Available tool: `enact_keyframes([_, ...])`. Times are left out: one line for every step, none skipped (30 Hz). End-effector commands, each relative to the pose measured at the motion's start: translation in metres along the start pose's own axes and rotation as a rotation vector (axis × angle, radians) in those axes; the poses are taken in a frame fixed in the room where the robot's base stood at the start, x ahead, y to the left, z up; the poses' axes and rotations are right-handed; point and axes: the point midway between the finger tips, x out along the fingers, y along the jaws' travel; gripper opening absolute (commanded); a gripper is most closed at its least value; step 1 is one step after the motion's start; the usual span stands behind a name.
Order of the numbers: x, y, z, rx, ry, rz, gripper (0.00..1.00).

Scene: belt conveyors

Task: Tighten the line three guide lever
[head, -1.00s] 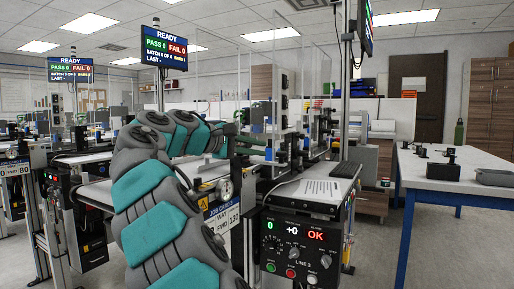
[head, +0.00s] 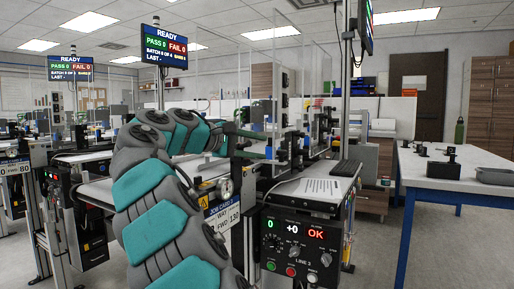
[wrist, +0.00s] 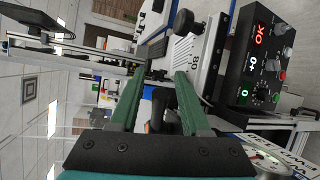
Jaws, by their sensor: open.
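The line three station carries a control box (head: 300,248) with a green 0, +0 and a red OK; the box also shows in the wrist view (wrist: 268,60). My gripper (wrist: 158,85) is open, its two green fingers spread apart with a gap between them. A black rounded knob (wrist: 183,22) on a dark stem lies beyond the fingertips in the wrist view. A dark part (wrist: 158,105) shows between the fingers. I cannot tell which is the guide lever.
A round gauge (head: 225,188) and a job card (head: 222,215) sit beside my arm. A keyboard (head: 346,168) lies at the station's back right.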

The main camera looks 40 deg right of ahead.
Motion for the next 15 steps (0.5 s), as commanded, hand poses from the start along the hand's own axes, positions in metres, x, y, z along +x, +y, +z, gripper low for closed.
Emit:
enact_keyframes([-0.002,0.000,0.000,0.000,0.001,0.000,0.48])
enact_keyframes([-0.003,0.000,0.000,0.000,0.001,0.001,0.48])
enact_keyframes([-0.006,0.000,-0.001,0.000,0.001,0.000,0.48])
enact_keyframes([-0.008,0.000,-0.001,0.000,0.001,0.000,0.48])
enact_keyframes([-0.011,0.000,-0.001,0.000,0.001,0.000,0.48])
enact_keyframes([-0.016,0.000,-0.001,0.000,0.002,0.001,0.48])
enact_keyframes([-0.019,0.000,-0.001,-0.001,0.002,0.001,0.48])
enact_keyframes([-0.024,0.000,-0.001,-0.001,0.003,0.002,0.48])
enact_keyframes([-0.030,0.000,-0.001,-0.001,0.003,0.002,0.48])
enact_keyframes([-0.035,0.000,-0.002,-0.001,0.003,0.002,0.48])
enact_keyframes([-0.040,0.000,-0.002,-0.001,0.003,0.001,0.48])
enact_keyframes([-0.048,0.000,-0.002,0.001,0.005,0.000,0.48])
enact_keyframes([-0.053,0.000,-0.002,0.001,0.006,0.001,0.48])
enact_keyframes([-0.057,0.000,-0.003,0.000,0.005,0.001,0.48])
enact_keyframes([-0.061,-0.001,-0.003,-0.003,0.003,0.001,0.48])
